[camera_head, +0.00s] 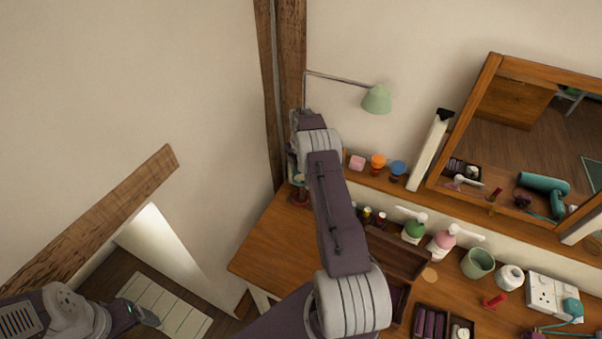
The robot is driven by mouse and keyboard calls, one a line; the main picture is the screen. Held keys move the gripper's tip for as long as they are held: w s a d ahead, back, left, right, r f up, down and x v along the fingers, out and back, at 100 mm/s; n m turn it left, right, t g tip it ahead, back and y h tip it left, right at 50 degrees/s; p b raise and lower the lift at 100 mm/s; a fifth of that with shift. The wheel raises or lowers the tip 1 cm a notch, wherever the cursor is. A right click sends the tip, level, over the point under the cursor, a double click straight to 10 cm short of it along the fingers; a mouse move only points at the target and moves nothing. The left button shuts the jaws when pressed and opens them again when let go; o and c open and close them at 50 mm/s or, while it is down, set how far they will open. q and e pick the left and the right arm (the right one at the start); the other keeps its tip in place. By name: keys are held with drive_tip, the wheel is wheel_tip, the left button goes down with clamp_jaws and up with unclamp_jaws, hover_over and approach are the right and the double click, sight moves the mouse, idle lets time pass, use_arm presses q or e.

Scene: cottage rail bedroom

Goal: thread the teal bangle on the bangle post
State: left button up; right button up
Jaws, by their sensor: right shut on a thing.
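My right arm reaches over the desk to its far left corner. My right gripper (295,168) points down there, small and partly hidden by my own wrist. It is shut on the teal bangle (298,178), of which only a small bit of teal shows. The bangle post (299,197), dark reddish at its base, stands on the desk corner directly below. I cannot tell whether the bangle is around the post or just above it. My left gripper (146,316) is at the lower left, away from the desk; its jaw opening is unclear.
The wooden desk (265,245) holds an open-topped wooden box (400,250), pump bottles (414,230), a green cup (478,263) and a socket block (545,294). A shelf with small jars and a mirror (480,85) runs behind. A green lamp (376,99) hangs above. The desk's left front is clear.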

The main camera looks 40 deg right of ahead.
drive_tip(key=shift+f+b, duration=1.45)
drive_tip(key=shift+f, duration=0.8)
drive_tip(key=shift+f, duration=0.2)
drive_tip(key=shift+f+b, duration=0.8)
drive_tip(key=shift+b, duration=0.05)
drive_tip(key=shift+f, duration=0.2)
drive_tip(key=shift+f+b, duration=1.05)
drive_tip(key=shift+f, duration=0.05)
drive_tip(key=o, duration=1.4)
